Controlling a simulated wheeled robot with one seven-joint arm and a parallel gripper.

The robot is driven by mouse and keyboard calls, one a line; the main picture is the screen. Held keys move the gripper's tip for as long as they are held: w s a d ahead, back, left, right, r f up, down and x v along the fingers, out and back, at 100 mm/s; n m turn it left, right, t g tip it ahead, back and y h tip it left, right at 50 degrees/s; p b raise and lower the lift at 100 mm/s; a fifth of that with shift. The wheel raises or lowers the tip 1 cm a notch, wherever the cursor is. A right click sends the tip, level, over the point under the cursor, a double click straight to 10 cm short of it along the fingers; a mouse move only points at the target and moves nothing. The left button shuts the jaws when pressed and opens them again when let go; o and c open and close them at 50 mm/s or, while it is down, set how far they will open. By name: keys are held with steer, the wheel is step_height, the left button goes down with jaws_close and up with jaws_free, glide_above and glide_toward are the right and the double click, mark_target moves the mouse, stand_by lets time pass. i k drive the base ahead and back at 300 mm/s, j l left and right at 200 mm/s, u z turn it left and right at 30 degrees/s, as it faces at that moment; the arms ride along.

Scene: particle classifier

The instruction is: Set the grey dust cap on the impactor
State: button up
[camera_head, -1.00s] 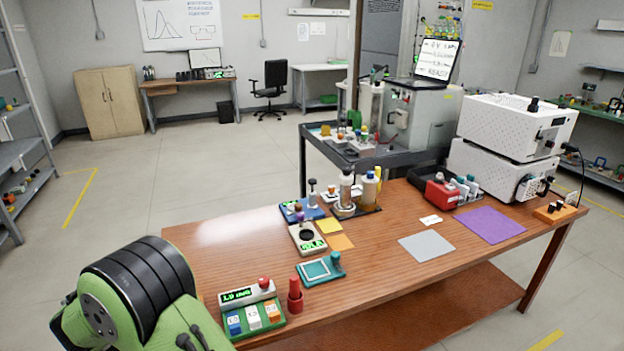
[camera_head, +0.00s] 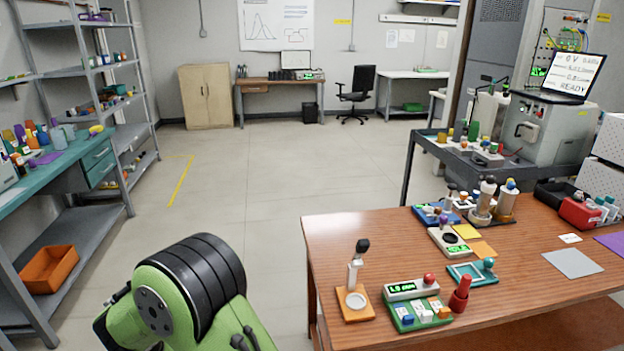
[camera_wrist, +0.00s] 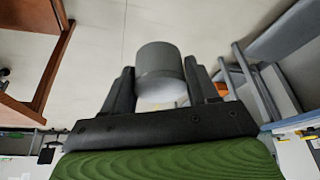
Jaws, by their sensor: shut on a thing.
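The grey dust cap (camera_wrist: 158,60) is a short grey cylinder with a paler end facing the wrist camera. My gripper (camera_wrist: 160,80) is shut on it, with a dark finger on each side, and holds it above the floor, clear of any surface. In the head view only my green and black arm shows; my gripper and the cap are out of sight. I cannot tell for sure which thing is the impactor. Two upright cylindrical bodies with knobbed tops stand on a dark board at the table's back: a silver one (camera_head: 483,203) and a white-and-yellow one (camera_head: 507,202).
The wooden table (camera_head: 338,236) is on the right, its left edge beyond my arm. A post on an orange base (camera_head: 345,312), a green block tray (camera_head: 407,322) and a red holder (camera_head: 460,295) line its front. A teal bench (camera_head: 75,160) stands left. Floor between is clear.

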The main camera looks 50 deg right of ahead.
mark_target(508, 189)
steer(key=i+j+z, duration=0.1)
steer(key=i, duration=0.25)
steer(key=i+j+z, duration=0.15)
steer(key=i+j, duration=0.2)
steer(key=i+l+z, duration=0.45)
steer(key=i+z, duration=0.6)
steer(key=i+j+z, duration=0.1)
steer(key=i+z, duration=0.4)
steer(key=i+j+z, duration=0.45)
steer(key=i, duration=0.25)
steer(key=i+j+z, duration=0.65)
steer(key=i+z, duration=0.2)
steer(key=i+j+z, duration=0.65)
steer(key=i, duration=0.15)
